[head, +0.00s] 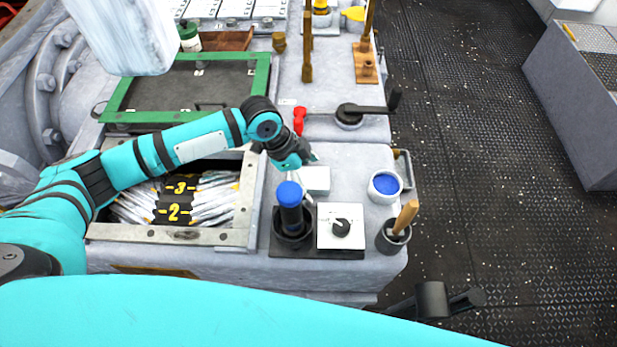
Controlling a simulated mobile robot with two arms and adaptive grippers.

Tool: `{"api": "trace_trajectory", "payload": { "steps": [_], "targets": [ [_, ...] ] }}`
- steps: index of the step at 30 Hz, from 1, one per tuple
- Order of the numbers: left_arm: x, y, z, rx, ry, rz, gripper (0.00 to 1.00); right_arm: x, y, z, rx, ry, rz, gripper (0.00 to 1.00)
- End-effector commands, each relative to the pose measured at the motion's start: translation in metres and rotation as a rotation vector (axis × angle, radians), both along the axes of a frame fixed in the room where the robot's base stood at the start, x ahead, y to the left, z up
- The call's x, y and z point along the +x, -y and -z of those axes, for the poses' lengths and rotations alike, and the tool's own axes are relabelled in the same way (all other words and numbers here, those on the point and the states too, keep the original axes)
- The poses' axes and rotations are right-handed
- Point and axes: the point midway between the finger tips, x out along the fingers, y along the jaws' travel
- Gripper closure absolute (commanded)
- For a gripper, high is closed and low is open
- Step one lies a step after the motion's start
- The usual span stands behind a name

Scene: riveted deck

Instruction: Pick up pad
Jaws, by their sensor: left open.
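A small pale block (316,180), which may be the pad, lies on the grey metal top right of the open bin. A round white tin with a blue inside (385,187) stands to its right; I cannot tell for certain which of the two is the pad. My left gripper (306,166) reaches in from the left, open, with its fingertips at the far left edge of the pale block. Whether they touch it is not clear, and the gripper partly hides that edge. My right gripper is not in view.
A blue-topped black cylinder (290,210) and a white dial plate (341,226) stand just in front of the block. A dark cup with a wooden handle (393,236) is at the right corner. A red-handled lever (299,121) and a black crank (349,115) lie behind.

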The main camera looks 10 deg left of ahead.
Motion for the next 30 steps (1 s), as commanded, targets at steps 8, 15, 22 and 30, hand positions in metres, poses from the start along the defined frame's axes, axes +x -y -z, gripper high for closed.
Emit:
{"api": "trace_trajectory", "payload": {
  "steps": [8, 15, 22, 30],
  "targets": [
    [0.0, 0.0, 0.0, 0.0, 0.0, 0.0, 0.24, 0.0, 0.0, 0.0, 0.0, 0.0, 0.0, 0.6],
    [-0.001, 0.0, 0.001, 0.0, -0.004, 0.001, 0.55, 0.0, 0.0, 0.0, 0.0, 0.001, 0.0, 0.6],
    [-0.003, 0.001, 0.003, 0.001, -0.01, 0.003, 0.7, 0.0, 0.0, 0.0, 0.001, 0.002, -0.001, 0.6],
    [-0.004, 0.001, 0.001, 0.002, -0.01, 0.005, 0.7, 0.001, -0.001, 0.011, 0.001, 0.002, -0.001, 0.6]
  ]
}}
